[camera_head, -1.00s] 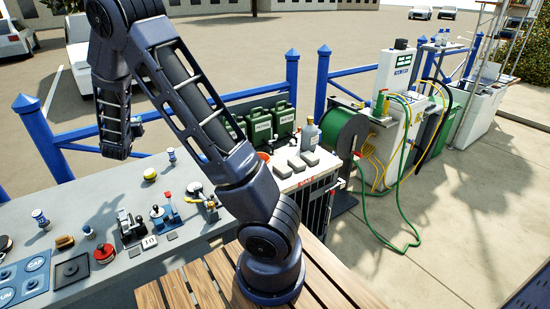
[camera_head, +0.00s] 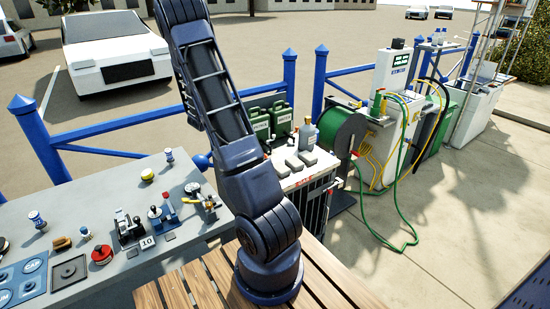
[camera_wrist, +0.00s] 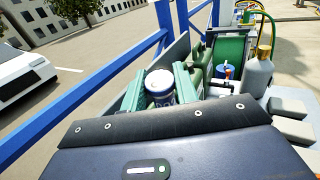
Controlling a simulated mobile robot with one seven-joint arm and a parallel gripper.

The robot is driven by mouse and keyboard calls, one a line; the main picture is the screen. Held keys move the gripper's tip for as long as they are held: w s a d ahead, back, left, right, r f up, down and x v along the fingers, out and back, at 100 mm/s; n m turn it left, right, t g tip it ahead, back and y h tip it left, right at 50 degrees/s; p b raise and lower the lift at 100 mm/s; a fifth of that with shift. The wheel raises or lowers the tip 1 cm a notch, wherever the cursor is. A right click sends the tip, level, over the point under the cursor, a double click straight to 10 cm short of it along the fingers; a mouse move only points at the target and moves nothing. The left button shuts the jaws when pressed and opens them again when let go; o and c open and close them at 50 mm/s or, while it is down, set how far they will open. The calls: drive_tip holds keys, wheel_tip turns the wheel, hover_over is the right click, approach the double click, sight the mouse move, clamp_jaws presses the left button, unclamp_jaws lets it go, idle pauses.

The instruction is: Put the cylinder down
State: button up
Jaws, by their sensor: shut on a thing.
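My gripper (camera_wrist: 160,90) shows in the wrist view with its green fingers on either side of the cylinder (camera_wrist: 159,82). It is shut on the cylinder, which has a pale round top with a blue rim and a darker side. The cylinder's lower part is hidden behind the dark wrist housing. It looks held up clear of the things behind it, but what lies directly below it is hidden. In the head view my arm rises out of the top of the picture, and neither the gripper nor the held cylinder shows there.
The grey counter (camera_head: 105,205) holds levers, a red knob (camera_head: 102,254) and small blue-and-white pieces (camera_head: 38,220). Green jerry cans (camera_head: 282,118) stand behind a white-topped cabinet with a grey bottle (camera_head: 308,134). A blue railing (camera_head: 120,130) runs behind. A green hose reel (camera_head: 343,132) stands right.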

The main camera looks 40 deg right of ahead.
drive_tip(key=s+d+f+m+g+h, duration=0.1)
drive_tip(key=s+d+m+g, duration=0.25)
drive_tip(key=s+d, duration=0.75)
drive_tip(key=s+d+f+m+g, duration=0.15)
drive_tip(key=s+d+g, duration=0.5)
drive_tip(key=d, duration=0.85)
drive_tip(key=s+d+f+m+g+h, duration=0.1)
drive_tip(key=s+d+m+g, duration=0.15)
drive_tip(key=s+d, duration=0.95)
drive_tip(key=shift+m+t, duration=0.25)
drive_tip(key=shift+m, duration=0.1)
drive_tip(key=f, duration=0.6)
drive_tip(key=w+f, duration=0.1)
drive_tip(key=f, duration=0.5)
drive_tip(key=d+f, duration=0.1)
drive_tip(key=f, duration=0.6)
drive_tip(key=shift+w, duration=0.25)
drive_tip(key=shift+f, duration=0.2)
drive_tip(key=o, duration=1)
drive_tip(key=shift+o, duration=0.2)
drive_tip(key=shift+r, duration=0.15)
